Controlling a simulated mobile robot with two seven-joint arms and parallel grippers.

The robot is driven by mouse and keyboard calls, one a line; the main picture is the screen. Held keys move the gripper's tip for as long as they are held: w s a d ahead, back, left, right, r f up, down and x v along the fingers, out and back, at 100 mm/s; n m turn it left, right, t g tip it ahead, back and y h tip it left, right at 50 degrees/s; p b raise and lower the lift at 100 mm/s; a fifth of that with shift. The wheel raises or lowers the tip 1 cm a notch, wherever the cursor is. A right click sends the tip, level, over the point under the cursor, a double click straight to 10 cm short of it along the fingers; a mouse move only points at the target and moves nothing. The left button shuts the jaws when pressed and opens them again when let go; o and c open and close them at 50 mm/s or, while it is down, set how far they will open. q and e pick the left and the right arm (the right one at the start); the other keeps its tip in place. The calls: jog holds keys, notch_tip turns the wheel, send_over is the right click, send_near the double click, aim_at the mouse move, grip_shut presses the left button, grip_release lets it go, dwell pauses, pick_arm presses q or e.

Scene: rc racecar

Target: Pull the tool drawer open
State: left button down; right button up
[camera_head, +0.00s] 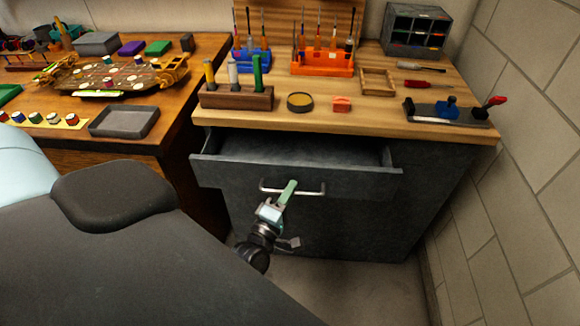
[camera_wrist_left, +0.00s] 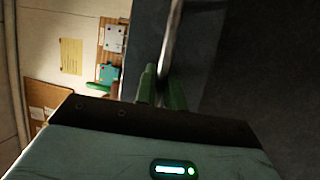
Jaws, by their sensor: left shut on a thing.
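The tool drawer (camera_head: 230,172) is the dark grey top drawer of the cabinet under the right workbench. It is pulled partly out, and a strip of its inside shows below the bench top. Its metal bar handle (camera_head: 312,192) runs across the drawer front. My left gripper (camera_head: 288,190) is shut on the handle with its green fingers. In the left wrist view the handle (camera_wrist_left: 174,40) passes between the two green fingers (camera_wrist_left: 161,90). My right gripper is in neither view.
The wooden bench top (camera_head: 320,120) above carries tool racks, an orange screwdriver stand (camera_head: 322,66) and a small shelf unit (camera_head: 415,30). A block wall (camera_head: 530,130) stands close on the right. A second bench with a grey tray (camera_head: 124,122) is at left. Floor (camera_head: 350,290) is clear before the cabinet.

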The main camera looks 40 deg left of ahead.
pick_arm(q)
jog(key=s+d+p, duration=0.1)
jog(key=s+d, duration=0.6)
jog(key=s, duration=0.5)
jog(key=shift+s+d, duration=0.4)
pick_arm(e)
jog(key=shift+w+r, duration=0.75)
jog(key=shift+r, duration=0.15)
pick_arm(q)
jog(key=c, duration=1.8)
grip_release()
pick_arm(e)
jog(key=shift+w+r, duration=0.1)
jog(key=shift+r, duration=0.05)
pick_arm(q)
jog(key=shift+o, duration=0.2)
jog(key=shift+s, duration=0.1)
jog(key=b+v, duration=0.1)
jog(key=v, duration=0.6)
jog(key=shift+s, duration=0.3)
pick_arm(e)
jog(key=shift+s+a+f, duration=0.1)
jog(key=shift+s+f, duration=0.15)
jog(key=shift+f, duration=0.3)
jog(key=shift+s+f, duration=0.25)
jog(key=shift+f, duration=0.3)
pick_arm(q)
jog(key=shift+f, duration=0.1)
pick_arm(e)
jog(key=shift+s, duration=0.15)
